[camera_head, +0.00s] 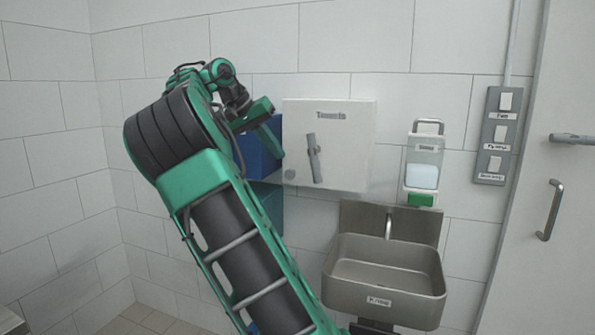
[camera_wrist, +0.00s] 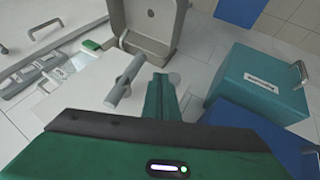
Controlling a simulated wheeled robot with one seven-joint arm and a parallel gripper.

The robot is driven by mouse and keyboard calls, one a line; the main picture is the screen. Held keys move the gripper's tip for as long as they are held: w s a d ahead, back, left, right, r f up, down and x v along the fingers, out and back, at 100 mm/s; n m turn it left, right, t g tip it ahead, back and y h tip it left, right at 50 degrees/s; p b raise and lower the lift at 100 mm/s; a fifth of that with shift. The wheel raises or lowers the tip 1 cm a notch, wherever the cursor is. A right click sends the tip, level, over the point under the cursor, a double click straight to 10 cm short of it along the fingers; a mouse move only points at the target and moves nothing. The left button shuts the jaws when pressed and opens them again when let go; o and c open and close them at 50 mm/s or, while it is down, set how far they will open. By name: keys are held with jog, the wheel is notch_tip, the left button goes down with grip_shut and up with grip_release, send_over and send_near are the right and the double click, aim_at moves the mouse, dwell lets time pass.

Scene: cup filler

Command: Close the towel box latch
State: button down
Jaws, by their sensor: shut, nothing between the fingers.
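The white towel box (camera_head: 345,125) is on the tiled wall, with the word "Towels" near its top. Its grey latch handle (camera_head: 314,158) is on the lower left of the front face, nearly upright and slightly tilted. In the wrist view the latch (camera_wrist: 125,80) stands out from the box's pale front (camera_wrist: 85,95). My gripper (camera_head: 276,152) is just left of the box in the head view. In the wrist view my gripper (camera_wrist: 160,88) is shut and empty, beside the latch with a small gap. Whether the latch is fastened cannot be told.
Blue and teal boxes (camera_head: 268,205) are on the wall behind my arm; the teal one (camera_wrist: 262,85) is close to my gripper. A metal sink (camera_head: 385,275) is below right. A soap dispenser (camera_head: 422,170) and switch panel (camera_head: 494,135) are to the right.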

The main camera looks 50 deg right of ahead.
aim_at(314, 158)
jog(key=s+d+f, duration=0.1)
jog(key=d+f, duration=0.1)
jog(key=s+d+f, duration=0.1)
jog(key=d+f, duration=0.1)
jog(key=s+d+f, duration=0.2)
jog(key=d, duration=0.1)
jog(key=shift+d, duration=0.1)
dwell(0.6)
